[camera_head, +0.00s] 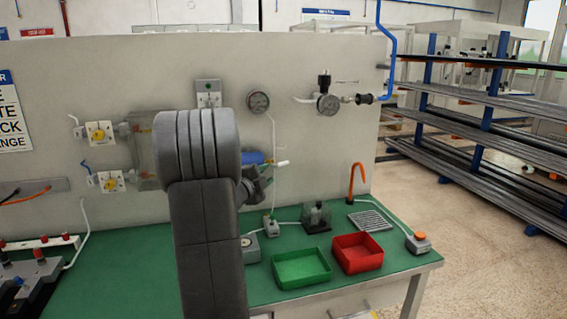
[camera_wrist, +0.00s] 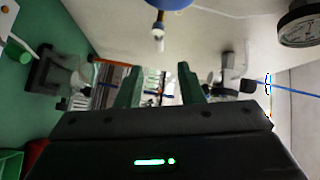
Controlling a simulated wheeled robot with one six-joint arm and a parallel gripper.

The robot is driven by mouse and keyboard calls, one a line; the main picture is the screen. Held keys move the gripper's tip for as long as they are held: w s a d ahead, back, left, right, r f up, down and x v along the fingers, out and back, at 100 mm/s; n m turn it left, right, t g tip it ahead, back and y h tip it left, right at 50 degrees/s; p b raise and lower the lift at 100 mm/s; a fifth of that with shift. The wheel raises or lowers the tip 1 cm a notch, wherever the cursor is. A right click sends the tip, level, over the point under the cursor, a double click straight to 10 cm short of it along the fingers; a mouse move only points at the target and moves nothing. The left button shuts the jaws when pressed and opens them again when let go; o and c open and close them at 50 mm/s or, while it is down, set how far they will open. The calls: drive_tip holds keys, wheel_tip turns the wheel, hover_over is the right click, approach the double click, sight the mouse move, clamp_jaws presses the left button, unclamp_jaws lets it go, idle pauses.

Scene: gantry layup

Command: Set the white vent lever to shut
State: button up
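A blue cylindrical body (camera_head: 253,157) is on the grey wall panel, partly hidden by my arm. A short white-tipped lever (camera_head: 282,163) sticks out from it to the right. I take this to be the white vent lever. In the wrist view the lever (camera_wrist: 158,38) hangs below the blue body (camera_wrist: 170,3) at the top edge, above and apart from my fingers. My gripper (camera_wrist: 158,86) is open, with nothing between its two dark green fingers. In the head view my gripper (camera_head: 262,183) is mostly hidden behind my arm, just below the lever.
Gauges (camera_head: 258,102) and a regulator (camera_head: 327,103) are on the panel to the right. Yellow valves (camera_head: 100,132) are at the left. The green bench (camera_head: 150,280) below carries a green bin (camera_head: 301,267), a red bin (camera_head: 357,253) and small fixtures (camera_head: 316,217).

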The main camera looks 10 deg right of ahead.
sight(282, 165)
drive_tip(key=p+x, duration=0.2)
drive_tip(key=x, duration=0.9)
drive_tip(key=shift+w+d+f, duration=0.1)
drive_tip(key=shift+w+d, duration=0.1)
drive_tip(key=shift+w, duration=0.15)
clamp_jaws()
